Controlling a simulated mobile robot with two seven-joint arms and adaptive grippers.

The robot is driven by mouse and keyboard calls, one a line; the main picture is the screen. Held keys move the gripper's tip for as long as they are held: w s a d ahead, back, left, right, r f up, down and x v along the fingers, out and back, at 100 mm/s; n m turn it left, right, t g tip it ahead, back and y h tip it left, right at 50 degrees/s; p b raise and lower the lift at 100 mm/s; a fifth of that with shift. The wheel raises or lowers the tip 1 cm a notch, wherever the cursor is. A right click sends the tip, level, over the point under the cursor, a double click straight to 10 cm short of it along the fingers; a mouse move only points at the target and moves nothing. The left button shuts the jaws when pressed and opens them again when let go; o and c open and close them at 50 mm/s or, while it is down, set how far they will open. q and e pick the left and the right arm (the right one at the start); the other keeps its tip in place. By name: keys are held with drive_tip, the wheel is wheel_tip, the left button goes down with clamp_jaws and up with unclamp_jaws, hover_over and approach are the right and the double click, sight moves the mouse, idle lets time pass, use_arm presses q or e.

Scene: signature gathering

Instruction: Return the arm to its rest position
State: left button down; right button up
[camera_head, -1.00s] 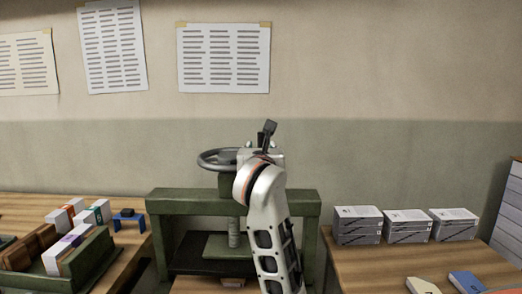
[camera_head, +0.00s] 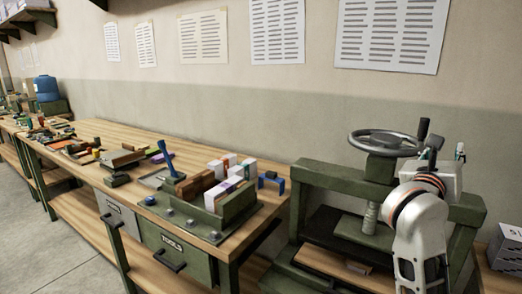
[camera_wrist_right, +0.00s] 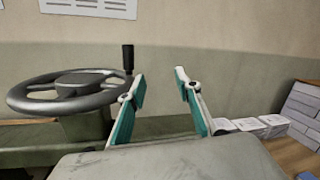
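My right arm (camera_head: 420,240) rises in front of the right side of the green press (camera_head: 335,180). Its gripper (camera_head: 447,152) points up beside the press's handwheel (camera_head: 384,143). In the right wrist view the two teal-padded fingers of the gripper (camera_wrist_right: 158,84) stand apart with nothing between them. There the handwheel (camera_wrist_right: 75,82) and its dark upright handle (camera_wrist_right: 128,60) are left of the fingers, and the handle looks apart from them. My left gripper is out of view.
A long wooden bench (camera_head: 118,137) with tools runs along the wall to the left. A green holder (camera_head: 240,203) with several white blocks stands at its near end. Stacked papers (camera_head: 507,248) sit at the right edge; stacks also show in the right wrist view (camera_wrist_right: 272,122).

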drive_tip(key=s+a+f+n+t+y, duration=0.35)
drive_tip(key=a+f+n+y, duration=0.55)
drive_tip(key=f+n, duration=0.65)
drive_tip(key=s+a+f+n+t+y, duration=0.2)
drive_tip(key=a+f+n+t+y, duration=0.4)
drive_tip(key=a+f+n, duration=0.95)
drive_tip(key=s+f+n+g+y, duration=0.1)
drive_tip(key=s+f+n+g, duration=0.5)
drive_tip(key=s+f, duration=0.4)
drive_tip(key=s+f+n+g+y, duration=0.1)
drive_tip(key=s+f+n+g, duration=0.5)
drive_tip(key=f, duration=1.2)
drive_tip(key=s+n, duration=0.3)
drive_tip(key=s, duration=0.1)
drive_tip(key=shift+d+n, duration=0.2)
drive_tip(key=shift+n, duration=0.1)
drive_tip(key=shift+f, duration=0.1)
